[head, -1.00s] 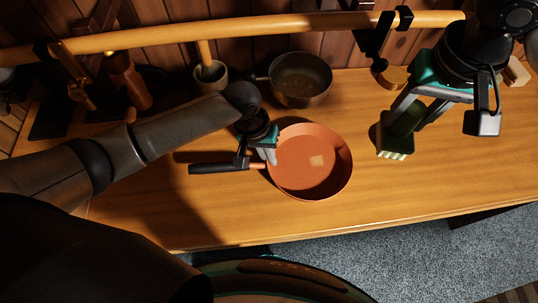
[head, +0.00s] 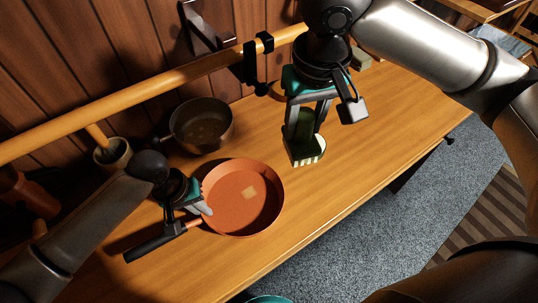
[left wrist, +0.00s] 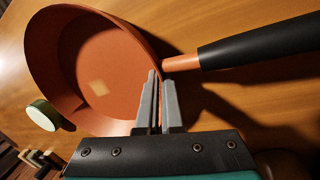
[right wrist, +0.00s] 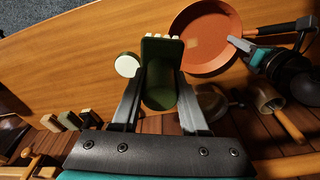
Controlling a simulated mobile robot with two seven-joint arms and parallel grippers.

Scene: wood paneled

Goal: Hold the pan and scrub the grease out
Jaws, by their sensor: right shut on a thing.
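The orange pan (head: 243,200) lies on the table, its black handle (head: 150,248) pointing to the lower left. A tan square patch (head: 249,191) shows on its floor. My left gripper (head: 203,207) is at the rim near the handle. In the left wrist view its fingers (left wrist: 160,95) are close together, one on each side of the rim. My right gripper (head: 309,112) is shut on a dark green scrubber (head: 302,157) with pale bristles, to the right of the pan and apart from it. The scrubber (right wrist: 160,88) also shows between the right wrist fingers.
A dark pot (head: 202,128) stands behind the pan, with a cup (head: 112,153) holding a wooden handle to its left. A wooden rail (head: 165,80) runs along the panelled wall. A small round green thing with a pale top (right wrist: 127,66) shows beside the scrubber.

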